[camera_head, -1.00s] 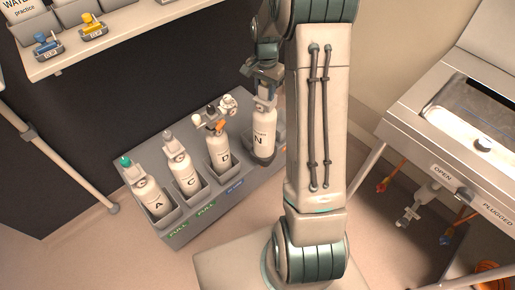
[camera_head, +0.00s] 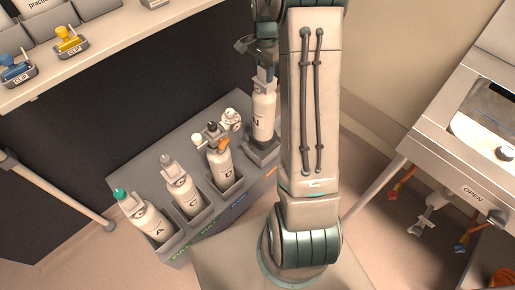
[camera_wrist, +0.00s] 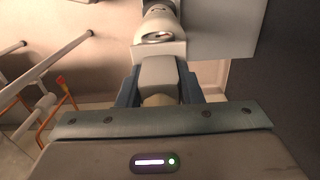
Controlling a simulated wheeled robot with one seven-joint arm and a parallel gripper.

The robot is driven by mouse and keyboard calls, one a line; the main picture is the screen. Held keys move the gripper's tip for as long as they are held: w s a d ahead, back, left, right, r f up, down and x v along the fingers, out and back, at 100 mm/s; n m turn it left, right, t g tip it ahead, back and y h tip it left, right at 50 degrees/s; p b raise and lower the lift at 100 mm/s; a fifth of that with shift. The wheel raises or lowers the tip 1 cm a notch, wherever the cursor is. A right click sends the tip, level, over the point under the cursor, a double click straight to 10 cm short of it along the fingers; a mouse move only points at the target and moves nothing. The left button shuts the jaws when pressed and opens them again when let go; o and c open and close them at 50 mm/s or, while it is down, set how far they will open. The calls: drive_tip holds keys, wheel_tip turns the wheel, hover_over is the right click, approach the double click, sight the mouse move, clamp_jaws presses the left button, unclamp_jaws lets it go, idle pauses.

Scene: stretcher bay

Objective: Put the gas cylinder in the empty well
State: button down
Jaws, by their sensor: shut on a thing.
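The gas cylinder (camera_head: 263,112), white with a dark band at its base and a partly hidden letter, hangs upright below my gripper (camera_head: 265,72). My gripper is shut on its top; my arm hides part of it. In the wrist view, my gripper's fingers (camera_wrist: 160,92) flank a pale block, with a white rounded part (camera_wrist: 158,25) beyond. The cylinder's base lines up with the rightmost well (camera_head: 262,158) of the grey rack (camera_head: 150,168); I cannot tell whether it is inside or just above it.
Cylinders A (camera_head: 150,222), C (camera_head: 181,188) and D (camera_head: 220,165) stand in the other wells. A shelf with blue (camera_head: 15,68) and yellow (camera_head: 70,40) clips is at upper left. A metal cabinet (camera_head: 470,130) stands on the right, with hoses below.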

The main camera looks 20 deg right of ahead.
sight(264, 109)
drive_tip(key=shift+w, duration=0.3)
drive_tip(key=shift+f, duration=0.3)
wheel_tip(264, 109, down, 9)
drive_tip(key=shift+w+f, duration=0.1)
drive_tip(key=shift+b, duration=0.3)
